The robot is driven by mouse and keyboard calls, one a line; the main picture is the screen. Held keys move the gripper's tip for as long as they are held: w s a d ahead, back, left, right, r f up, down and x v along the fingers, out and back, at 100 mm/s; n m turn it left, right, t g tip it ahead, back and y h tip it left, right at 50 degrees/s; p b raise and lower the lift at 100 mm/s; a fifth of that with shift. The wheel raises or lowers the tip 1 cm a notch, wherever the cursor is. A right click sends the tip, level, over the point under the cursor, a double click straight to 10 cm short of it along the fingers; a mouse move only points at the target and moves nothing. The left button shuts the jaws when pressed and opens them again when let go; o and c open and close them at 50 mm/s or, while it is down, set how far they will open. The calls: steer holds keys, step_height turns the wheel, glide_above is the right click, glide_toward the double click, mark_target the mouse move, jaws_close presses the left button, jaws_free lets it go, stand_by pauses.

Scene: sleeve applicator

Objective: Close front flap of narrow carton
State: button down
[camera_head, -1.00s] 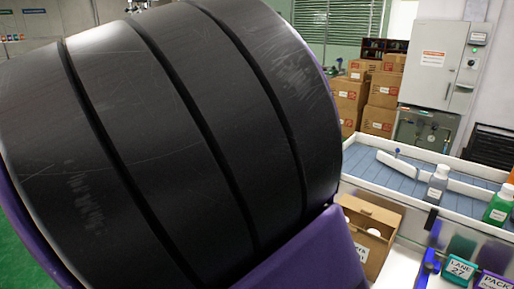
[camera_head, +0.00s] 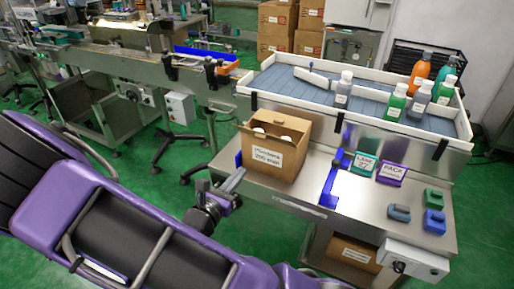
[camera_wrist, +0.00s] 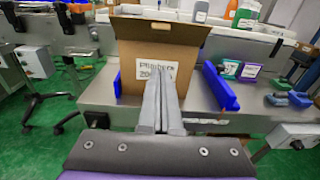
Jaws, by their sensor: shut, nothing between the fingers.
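The narrow carton (camera_head: 272,165) is brown cardboard with a printed white label on its front. It stands upright on the steel table, and white round tops (camera_head: 284,138) show inside its open top. In the wrist view the carton (camera_wrist: 130,75) is straight ahead, with a raised flap (camera_wrist: 160,32) along its top; I cannot tell surely which flap this is. My gripper (camera_head: 238,178) is at the carton's lower left in the head view. In the wrist view its fingers (camera_wrist: 160,85) are together and empty, covering part of the label. Any gap to the carton is unclear.
Blue guides flank the carton; the right one (camera_head: 331,185) is clear to see. Green and purple label blocks (camera_head: 391,174) and small blocks (camera_head: 434,221) lie farther right. Behind is a walled tray (camera_head: 300,92) with several bottles. The steel table (camera_head: 300,195) has bare room in front.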

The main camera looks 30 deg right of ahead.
mark_target(264, 138)
steer(key=w+d+r, duration=0.2)
steer(key=w+d, duration=0.4)
steer(key=d, duration=0.2)
steer(key=shift+w+r+b, duration=0.15)
steer(key=shift+r+b, duration=0.05)
steer(key=shift+b, duration=0.25)
steer(key=shift+r, duration=0.1)
steer(key=shift+d+r+g+y+p, duration=0.15)
steer(key=shift+g+y+p, duration=0.2)
steer(key=shift+p, duration=0.5)
steer(key=shift+w+r+p, duration=0.1)
steer(key=shift+r+p, duration=0.15)
steer(key=shift+p, duration=0.3)
